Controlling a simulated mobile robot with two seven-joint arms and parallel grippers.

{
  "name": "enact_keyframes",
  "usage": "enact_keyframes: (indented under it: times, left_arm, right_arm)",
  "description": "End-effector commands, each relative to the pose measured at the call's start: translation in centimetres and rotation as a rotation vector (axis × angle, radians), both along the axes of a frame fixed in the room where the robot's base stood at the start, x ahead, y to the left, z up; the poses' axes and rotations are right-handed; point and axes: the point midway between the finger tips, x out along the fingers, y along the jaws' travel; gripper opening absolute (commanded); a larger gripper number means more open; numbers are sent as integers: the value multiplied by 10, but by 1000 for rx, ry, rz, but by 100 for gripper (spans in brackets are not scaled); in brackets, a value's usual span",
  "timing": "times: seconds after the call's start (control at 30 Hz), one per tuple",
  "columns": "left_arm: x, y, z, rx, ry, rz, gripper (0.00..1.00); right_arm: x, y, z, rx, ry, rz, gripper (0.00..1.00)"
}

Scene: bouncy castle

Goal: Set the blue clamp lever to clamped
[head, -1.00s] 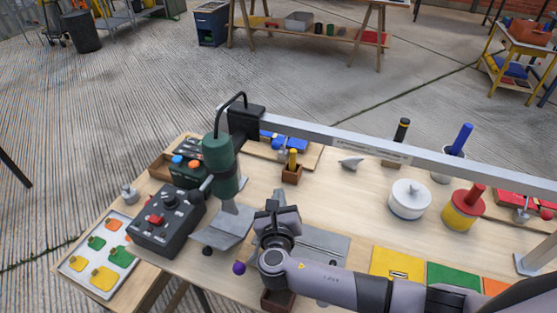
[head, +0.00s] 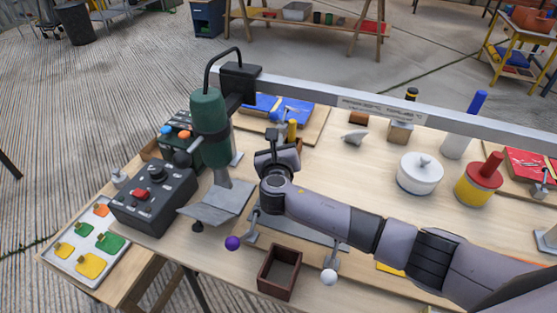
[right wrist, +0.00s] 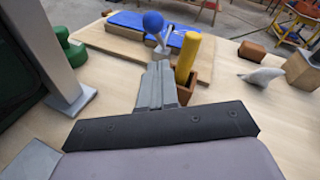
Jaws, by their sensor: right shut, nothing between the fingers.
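The blue clamp lever shows in the right wrist view as a blue ball knob (right wrist: 152,22) on a short grey stem, standing up with a slight lean. Its clamp sits among blue plates on a wooden board (right wrist: 105,40). In the head view the grey clamp (head: 287,111) lies against the blue plate (head: 258,105), and the knob is hard to make out. My right gripper (head: 272,133) is shut and empty, just short of the board. In the right wrist view its fingers (right wrist: 155,80) point at the lever, apparently without touching it. My left gripper is out of view.
A yellow peg (right wrist: 188,55) stands in a brown block right beside my right fingers. A green drill-like machine (head: 210,125) is on the left. A white lidded pot (head: 419,175) stands on the right.

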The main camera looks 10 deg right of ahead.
Motion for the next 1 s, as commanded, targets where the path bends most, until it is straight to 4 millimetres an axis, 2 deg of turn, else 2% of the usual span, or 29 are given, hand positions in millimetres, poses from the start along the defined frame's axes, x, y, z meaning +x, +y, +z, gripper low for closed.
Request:
enact_keyframes:
  times: [0.1,0.23,0.67,1.0]
  left_arm:
    - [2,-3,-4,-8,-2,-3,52]
    - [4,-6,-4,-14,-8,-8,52]
    - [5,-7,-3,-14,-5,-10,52]
    - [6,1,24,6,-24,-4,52]
  right_arm:
    - [16,0,10,2,-6,-1,0]
    - [24,0,17,2,-4,1,0]
    - [27,1,21,2,-3,0,0]
    - [37,-7,44,1,-4,-1,0]
